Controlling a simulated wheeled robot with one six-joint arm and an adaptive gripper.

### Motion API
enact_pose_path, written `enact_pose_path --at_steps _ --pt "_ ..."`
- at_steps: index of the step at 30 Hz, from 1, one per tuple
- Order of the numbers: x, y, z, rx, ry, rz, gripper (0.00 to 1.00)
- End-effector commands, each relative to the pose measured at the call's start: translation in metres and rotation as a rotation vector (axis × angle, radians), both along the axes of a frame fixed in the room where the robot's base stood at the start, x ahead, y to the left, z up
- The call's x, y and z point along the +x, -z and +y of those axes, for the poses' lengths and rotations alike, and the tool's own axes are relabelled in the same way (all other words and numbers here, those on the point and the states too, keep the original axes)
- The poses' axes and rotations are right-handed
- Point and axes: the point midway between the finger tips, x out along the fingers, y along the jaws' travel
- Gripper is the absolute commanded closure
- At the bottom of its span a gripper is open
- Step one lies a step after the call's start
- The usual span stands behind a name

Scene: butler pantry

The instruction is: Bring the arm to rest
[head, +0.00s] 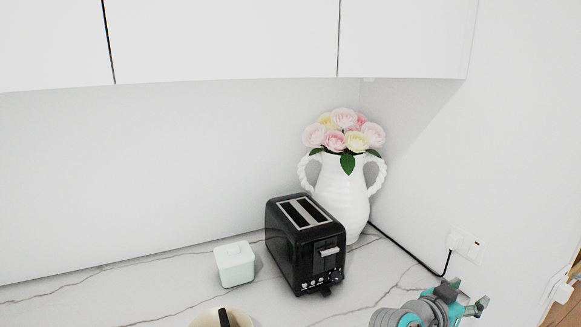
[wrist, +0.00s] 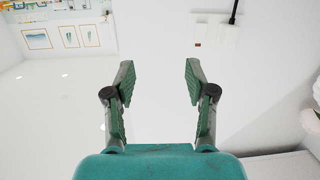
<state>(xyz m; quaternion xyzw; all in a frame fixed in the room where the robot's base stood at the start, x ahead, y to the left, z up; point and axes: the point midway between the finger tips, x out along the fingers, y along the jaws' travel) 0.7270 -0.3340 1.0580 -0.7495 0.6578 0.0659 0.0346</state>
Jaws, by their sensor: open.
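My gripper (head: 468,297) shows at the bottom right of the head view, over the front right of the counter, with part of my arm beside it. In the wrist view my gripper (wrist: 158,82) has its two fingers spread apart with nothing between them. Beyond the fingers that view shows a plain white surface, with framed pictures (wrist: 65,38) at the upper left. The rest of my arm is cut off by the head view's lower edge.
A black toaster (head: 306,245) stands on the marble counter (head: 150,290), left of my gripper. A white vase (head: 342,190) with flowers stands behind it. A small pale box (head: 235,264) and a partly cut-off round item (head: 207,318) are to the left. White cabinets (head: 220,40) hang above.

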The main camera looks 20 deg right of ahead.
Motion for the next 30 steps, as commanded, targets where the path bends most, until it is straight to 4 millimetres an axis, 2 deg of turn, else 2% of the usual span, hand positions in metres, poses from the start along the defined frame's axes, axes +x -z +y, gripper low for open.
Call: enact_pose_path --at_steps 8,14,23,30 --pt "0.005 0.031 0.016 -0.005 -0.114 0.067 0.45" --pt "0.007 0.064 0.037 -0.010 -0.244 0.134 0.45" --pt "-0.005 0.141 0.101 -0.011 -0.562 0.257 0.45" --pt "-0.034 0.190 0.158 -0.001 -0.803 0.309 0.45"
